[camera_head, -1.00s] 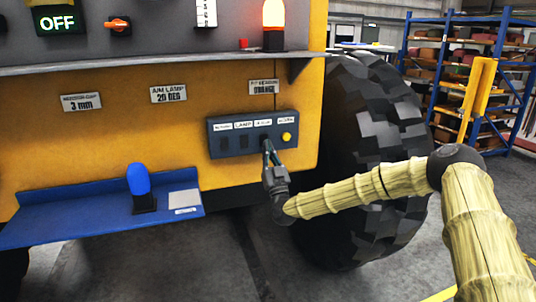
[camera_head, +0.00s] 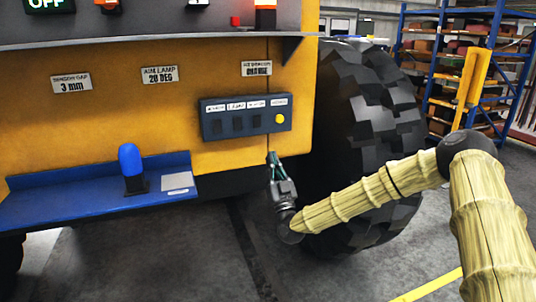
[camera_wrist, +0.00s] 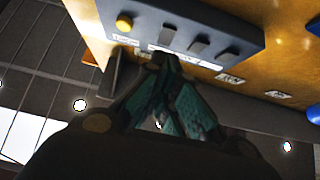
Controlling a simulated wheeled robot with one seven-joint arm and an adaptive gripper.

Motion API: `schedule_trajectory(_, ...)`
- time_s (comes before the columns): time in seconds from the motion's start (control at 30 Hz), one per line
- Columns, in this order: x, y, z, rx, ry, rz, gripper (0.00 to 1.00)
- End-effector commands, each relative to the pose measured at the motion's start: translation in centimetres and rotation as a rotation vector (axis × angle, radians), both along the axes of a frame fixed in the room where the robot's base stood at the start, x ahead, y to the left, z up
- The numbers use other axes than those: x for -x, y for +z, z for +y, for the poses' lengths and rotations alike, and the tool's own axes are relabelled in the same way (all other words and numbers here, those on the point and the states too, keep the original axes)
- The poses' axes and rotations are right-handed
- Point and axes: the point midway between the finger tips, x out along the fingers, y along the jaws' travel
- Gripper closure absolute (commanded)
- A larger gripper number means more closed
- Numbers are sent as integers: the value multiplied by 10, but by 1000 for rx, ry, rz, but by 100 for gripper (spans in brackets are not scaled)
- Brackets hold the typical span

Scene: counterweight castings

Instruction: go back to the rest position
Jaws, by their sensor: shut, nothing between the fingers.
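My gripper (camera_head: 272,158) is shut and empty, pointing up just below the dark switch box on the yellow machine panel. In the wrist view its teal fingers (camera_wrist: 160,70) come together under the box. The switch box (camera_head: 244,133) carries several dark rocker switches and a round yellow button (camera_head: 280,118); the box also shows in the wrist view (camera_wrist: 190,12). The fingertips look apart from the box in the head view.
A blue shelf (camera_head: 65,203) holds a blue lamp (camera_head: 132,168) and a pale card (camera_head: 177,181). An orange lit beacon (camera_head: 265,18) stands on the upper ledge. A big black tyre (camera_head: 365,110) is close behind my arm. Grey floor lies open below.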

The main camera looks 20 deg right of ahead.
Motion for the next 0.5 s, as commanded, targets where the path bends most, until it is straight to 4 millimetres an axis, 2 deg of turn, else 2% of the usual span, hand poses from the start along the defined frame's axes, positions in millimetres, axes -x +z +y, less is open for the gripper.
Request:
schedule_trajectory(0.13, 6, -9, 2, 0, 4, 0, 100)
schedule_trajectory(0.5, 8, -11, 3, 0, 4, 0, 100)
